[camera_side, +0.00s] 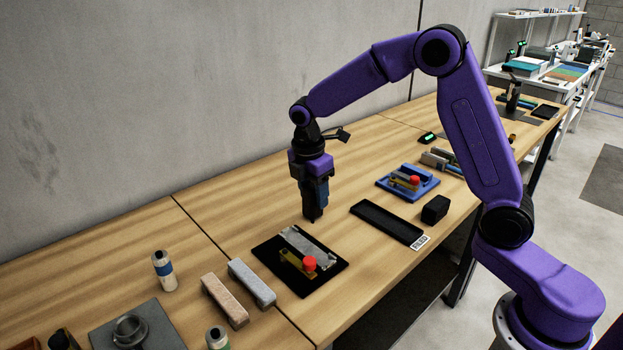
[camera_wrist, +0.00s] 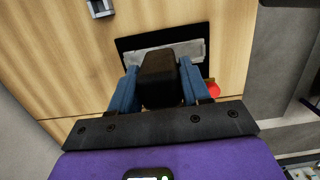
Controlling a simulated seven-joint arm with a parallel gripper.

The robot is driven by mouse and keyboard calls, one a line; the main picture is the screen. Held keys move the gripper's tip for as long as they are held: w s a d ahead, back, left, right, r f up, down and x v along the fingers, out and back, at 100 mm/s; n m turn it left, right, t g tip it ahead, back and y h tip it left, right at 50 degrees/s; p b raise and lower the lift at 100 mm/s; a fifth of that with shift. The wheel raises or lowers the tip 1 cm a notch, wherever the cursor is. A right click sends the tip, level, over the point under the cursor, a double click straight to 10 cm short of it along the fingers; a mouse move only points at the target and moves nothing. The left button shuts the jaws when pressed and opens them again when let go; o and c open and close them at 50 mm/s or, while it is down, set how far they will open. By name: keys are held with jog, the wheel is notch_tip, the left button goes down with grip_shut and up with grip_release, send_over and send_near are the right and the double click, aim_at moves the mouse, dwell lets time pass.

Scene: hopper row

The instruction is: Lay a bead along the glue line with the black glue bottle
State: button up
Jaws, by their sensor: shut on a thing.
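My gripper (camera_side: 313,190) points down above the bench, just behind the black fixture plate (camera_side: 270,276). In the wrist view its blue fingers (camera_wrist: 159,84) are shut on the black glue bottle (camera_wrist: 158,66). The bottle's dark lower end (camera_side: 312,213) hangs tip down in the side view; I cannot tell its exact height. A grey metal sheet (camera_side: 315,249) lies on the black plate, under a brass clamp (camera_side: 290,262) with a red knob (camera_side: 309,263). The sheet (camera_wrist: 192,47) lies beyond the bottle in the wrist view. I cannot make out a glue line on it.
Two bar-shaped blocks (camera_side: 252,283) and a blue-banded bottle (camera_side: 163,270) stand left of the plate. To the right are an empty black tray (camera_side: 388,223), a black block (camera_side: 435,209) and a blue clamp fixture (camera_side: 427,188). Bench behind the plate is clear.

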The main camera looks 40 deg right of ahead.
aim_at(306, 217)
jog(key=s, duration=0.1)
jog(key=s+a, duration=0.1)
jog(key=s, duration=0.1)
jog(key=s+a, duration=0.1)
jog(key=s, duration=0.1)
jog(key=shift+a+r, duration=0.15)
jog(key=shift+r, duration=0.05)
notch_tip(306, 217, down, 5)
jog(key=w, duration=1)
jog(key=shift+f, duration=0.2)
jog(key=shift+s+f, duration=0.1)
jog(key=shift+f, duration=0.75)
dwell(1.3)
jog(key=shift+s, duration=0.1)
jog(key=shift+s, duration=2.15)
